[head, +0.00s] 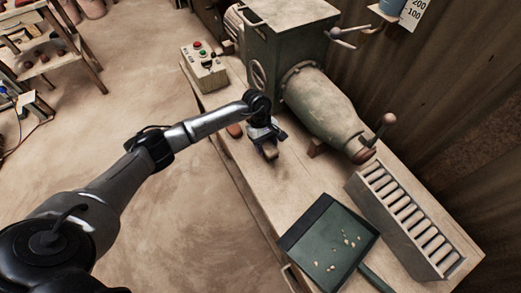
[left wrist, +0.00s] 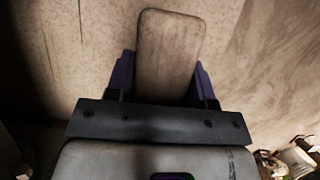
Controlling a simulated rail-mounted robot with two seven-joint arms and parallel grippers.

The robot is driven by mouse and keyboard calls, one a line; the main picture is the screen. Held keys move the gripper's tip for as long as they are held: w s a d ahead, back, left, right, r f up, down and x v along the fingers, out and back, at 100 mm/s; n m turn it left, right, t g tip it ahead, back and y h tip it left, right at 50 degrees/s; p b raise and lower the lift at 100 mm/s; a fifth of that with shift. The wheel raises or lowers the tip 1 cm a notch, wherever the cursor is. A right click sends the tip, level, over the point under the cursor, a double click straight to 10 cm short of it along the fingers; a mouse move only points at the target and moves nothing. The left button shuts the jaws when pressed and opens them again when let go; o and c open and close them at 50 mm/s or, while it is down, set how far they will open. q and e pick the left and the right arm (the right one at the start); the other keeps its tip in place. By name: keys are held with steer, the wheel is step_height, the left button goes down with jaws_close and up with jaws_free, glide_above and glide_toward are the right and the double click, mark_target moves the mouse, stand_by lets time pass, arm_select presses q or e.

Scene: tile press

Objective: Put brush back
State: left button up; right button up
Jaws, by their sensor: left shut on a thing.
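My left gripper (head: 268,146) is over the workbench in front of the green press, fingers pointing down. It is shut on the brush, whose wooden back (left wrist: 170,48) shows between the two purple-sided fingers (left wrist: 165,80) in the left wrist view. In the head view only a small tan end of the brush (head: 271,154) shows below the fingers. I cannot tell whether the brush touches the bench. The brush's bristles are hidden. My right gripper is in neither view.
The press (head: 325,105) with its barrel and crank stands behind the gripper. A control box (head: 204,68) is at the back left of the workbench (head: 285,185). A small reddish-brown piece (head: 235,130) lies nearby. A dustpan (head: 315,245) with crumbs and a slotted rack (head: 385,190) are at front right.

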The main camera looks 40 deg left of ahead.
arm_select(q)
steer(key=shift+s+a+f, duration=0.1)
steer(key=shift+a+f, duration=0.25)
steer(key=shift+a, duration=0.25)
steer(key=shift+a+f, duration=0.35)
steer(key=shift+a, duration=0.25)
steer(key=shift+d+f+b, duration=0.1)
steer(key=shift+f+b, duration=0.4)
steer(key=shift+f, duration=1.5)
steer(key=shift+f, duration=0.1)
steer(key=shift+f+b, duration=0.1)
steer(key=shift+b, duration=0.2)
steer(key=o, duration=0.6)
steer(key=shift+c, duration=0.2)
steer(key=o, duration=0.3)
steer(key=shift+s, duration=0.1)
steer(key=shift+o, duration=0.2)
